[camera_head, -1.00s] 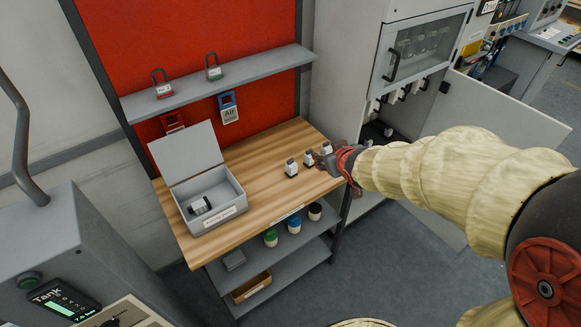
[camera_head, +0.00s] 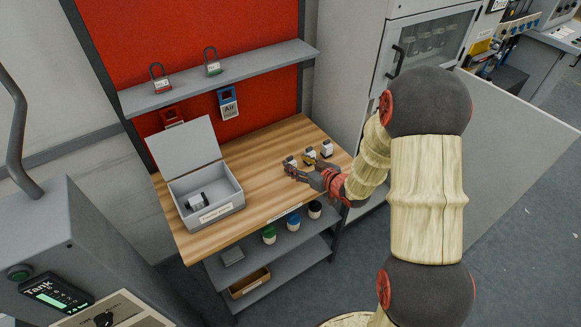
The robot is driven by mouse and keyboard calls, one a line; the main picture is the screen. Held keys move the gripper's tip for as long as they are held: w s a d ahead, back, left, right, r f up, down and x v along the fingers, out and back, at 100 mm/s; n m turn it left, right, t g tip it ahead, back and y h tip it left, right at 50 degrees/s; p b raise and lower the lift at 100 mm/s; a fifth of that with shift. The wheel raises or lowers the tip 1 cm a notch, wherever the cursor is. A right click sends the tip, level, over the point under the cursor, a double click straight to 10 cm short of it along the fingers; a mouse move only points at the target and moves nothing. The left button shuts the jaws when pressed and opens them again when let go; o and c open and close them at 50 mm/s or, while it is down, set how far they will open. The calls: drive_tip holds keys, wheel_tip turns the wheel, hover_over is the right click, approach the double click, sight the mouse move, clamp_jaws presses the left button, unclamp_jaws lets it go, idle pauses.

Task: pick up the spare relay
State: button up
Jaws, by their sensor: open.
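Three small relay-like blocks stand in a row on the wooden bench top (camera_head: 262,187): a left one (camera_head: 290,161), a middle one with a yellowish part (camera_head: 309,156) and a right one (camera_head: 326,148). Another dark and white block (camera_head: 197,202) lies inside the open grey box (camera_head: 226,208). I cannot read which is the spare relay. My gripper (camera_head: 291,169) is open and low over the bench, its fingers at the front of the left block. Whether they touch it, or sit around it, is too small to tell.
The grey box's lid stands up at the back. A shelf with two padlocks (camera_head: 212,68) runs above the bench. Lower shelves (camera_head: 272,262) hold capped jars and a small carton. A cabinet (camera_head: 352,85) stands right of the bench. The bench between box and blocks is clear.

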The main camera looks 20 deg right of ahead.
sight(291, 159)
drive_tip(key=b+x, duration=0.1)
drive_tip(key=x, duration=0.4)
drive_tip(key=shift+s+r, duration=0.1)
drive_tip(key=shift+c, duration=0.2)
drive_tip(key=c, duration=1.1)
drive_tip(key=shift+c, duration=0.5)
drive_tip(key=shift+r, duration=0.1)
